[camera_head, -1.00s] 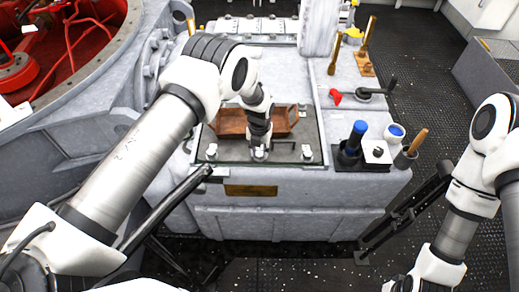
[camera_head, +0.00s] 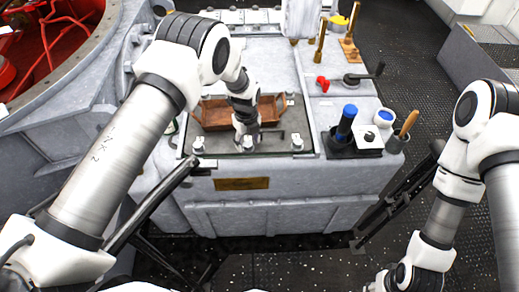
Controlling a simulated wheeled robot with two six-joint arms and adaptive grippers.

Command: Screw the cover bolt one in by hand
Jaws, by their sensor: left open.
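A dark cover plate (camera_head: 272,146) lies along the front edge of the grey housing. Silvery bolts stand along it: a left bolt (camera_head: 198,146), a middle bolt (camera_head: 247,145) and a right bolt (camera_head: 297,142). My left gripper (camera_head: 246,136) is open and points down at the middle bolt, its fingertips close around or just above the bolt head; I cannot tell whether they touch. It partly hides that bolt. Which one is bolt one cannot be read. My right arm comes in at the right, but its gripper is out of view.
A brown open tray (camera_head: 213,115) sits behind the plate. To the right are a blue-topped tool (camera_head: 346,119), a white block (camera_head: 369,139), a cup (camera_head: 395,143) with a wooden handle, and a crank handle (camera_head: 362,78). A red-lined opening (camera_head: 45,45) is at the upper left.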

